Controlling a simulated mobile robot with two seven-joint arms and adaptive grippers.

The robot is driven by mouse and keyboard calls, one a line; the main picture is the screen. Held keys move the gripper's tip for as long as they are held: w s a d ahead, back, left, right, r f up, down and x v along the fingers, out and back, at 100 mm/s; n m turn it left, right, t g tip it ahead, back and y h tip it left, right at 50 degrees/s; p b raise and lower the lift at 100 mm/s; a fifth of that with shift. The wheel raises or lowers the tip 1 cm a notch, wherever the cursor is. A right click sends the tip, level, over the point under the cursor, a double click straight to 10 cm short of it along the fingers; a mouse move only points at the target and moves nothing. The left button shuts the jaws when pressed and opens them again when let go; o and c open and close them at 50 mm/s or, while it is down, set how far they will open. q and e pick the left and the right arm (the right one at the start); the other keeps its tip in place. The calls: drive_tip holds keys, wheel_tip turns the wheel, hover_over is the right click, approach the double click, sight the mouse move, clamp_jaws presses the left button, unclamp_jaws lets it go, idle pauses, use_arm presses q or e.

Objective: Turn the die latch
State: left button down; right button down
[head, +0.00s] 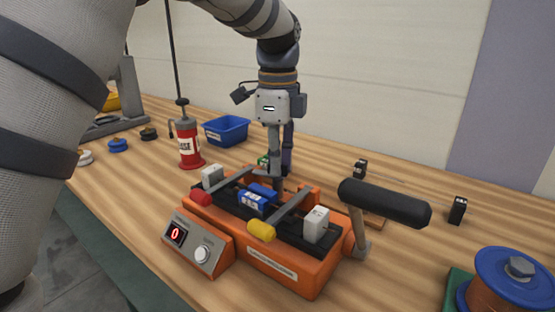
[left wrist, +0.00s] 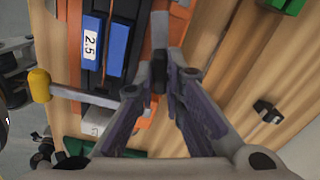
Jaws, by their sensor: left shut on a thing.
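An orange die machine (head: 285,265) sits on the bench with a blue die block (head: 252,206) in its black bed; the block also shows, labelled 2.5, in the left wrist view (left wrist: 91,42). One lever has a red knob (head: 200,198), another a yellow knob (head: 261,231); the yellow knob also shows at the left of the left wrist view (left wrist: 38,85). My left gripper (head: 278,184) points down at the machine's back edge. Its fingers (left wrist: 160,80) are shut on a small dark piece, apparently the die latch, mostly hidden between them. My right gripper is out of view.
A large black handle (head: 385,202) stands at the machine's right end. A control box (head: 197,243) is at its front. A red bottle (head: 187,142), blue bin (head: 226,130) and blue spool (head: 516,277) stand around it.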

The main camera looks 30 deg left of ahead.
use_arm(q)
drive_tip(key=n, duration=1.1)
drive_tip(key=shift+n, duration=1.8)
drive_tip(key=c, duration=1.7)
unclamp_jaws()
drive_tip(key=shift+r, duration=0.1)
